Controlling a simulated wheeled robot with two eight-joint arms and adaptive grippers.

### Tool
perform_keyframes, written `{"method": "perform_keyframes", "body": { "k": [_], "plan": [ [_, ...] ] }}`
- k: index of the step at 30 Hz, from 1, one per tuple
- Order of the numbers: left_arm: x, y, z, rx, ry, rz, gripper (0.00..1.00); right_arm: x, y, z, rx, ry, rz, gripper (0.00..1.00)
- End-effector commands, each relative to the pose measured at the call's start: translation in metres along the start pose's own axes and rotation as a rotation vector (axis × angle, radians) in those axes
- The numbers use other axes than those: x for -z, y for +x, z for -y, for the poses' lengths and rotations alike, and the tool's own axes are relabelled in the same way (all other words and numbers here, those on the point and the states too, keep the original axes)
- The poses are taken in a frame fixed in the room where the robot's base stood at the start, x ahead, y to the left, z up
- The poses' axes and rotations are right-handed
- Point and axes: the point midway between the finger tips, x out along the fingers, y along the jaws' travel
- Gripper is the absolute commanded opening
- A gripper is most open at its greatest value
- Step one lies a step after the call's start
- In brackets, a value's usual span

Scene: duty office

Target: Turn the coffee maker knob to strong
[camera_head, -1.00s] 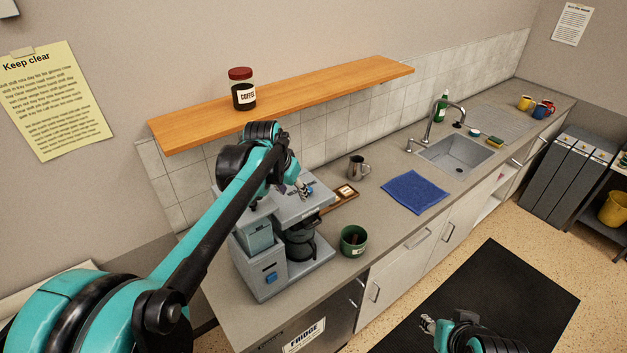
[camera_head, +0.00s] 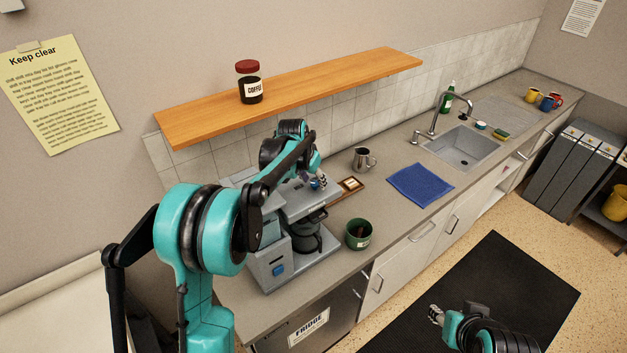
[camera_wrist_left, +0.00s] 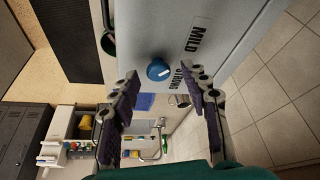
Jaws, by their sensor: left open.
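The grey coffee maker (camera_head: 272,272) stands on the counter. Its blue knob (camera_wrist_left: 158,70) shows in the left wrist view, with a small white mark on its face. The label MILD (camera_wrist_left: 195,38) is on the panel beside it, and the label STRONG (camera_wrist_left: 183,78) is partly hidden by a finger. My left gripper (camera_head: 319,182) is over the top of the machine; in the wrist view its open fingers (camera_wrist_left: 163,88) lie either side of the knob's near side, apart from it. My right gripper (camera_head: 437,315) is low over the black mat, too small to read.
A green mug (camera_head: 358,236) stands in front of the machine. A wooden shelf (camera_head: 330,87) with a coffee jar (camera_head: 249,88) runs above. The sink (camera_head: 468,150) is farther right.

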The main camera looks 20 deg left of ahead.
Motion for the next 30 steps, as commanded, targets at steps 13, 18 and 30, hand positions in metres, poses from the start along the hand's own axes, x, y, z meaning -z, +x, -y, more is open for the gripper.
{"method": "perform_keyframes", "body": {
  "k": [13,18,30],
  "plan": [
    [-0.0002,0.0044,-0.0003,0.000,0.000,0.000,0.14,0.0001,-0.0002,0.0000,0.000,0.000,0.000,0.40],
    [-0.0002,0.0043,-0.0003,0.000,0.000,0.000,0.00,0.0001,-0.0002,0.0000,0.000,0.000,0.000,0.40],
    [-0.0002,0.0051,0.0013,-0.035,0.086,-0.001,0.00,-0.0027,0.0037,0.0000,0.000,0.000,0.000,0.40]
  ]
}}
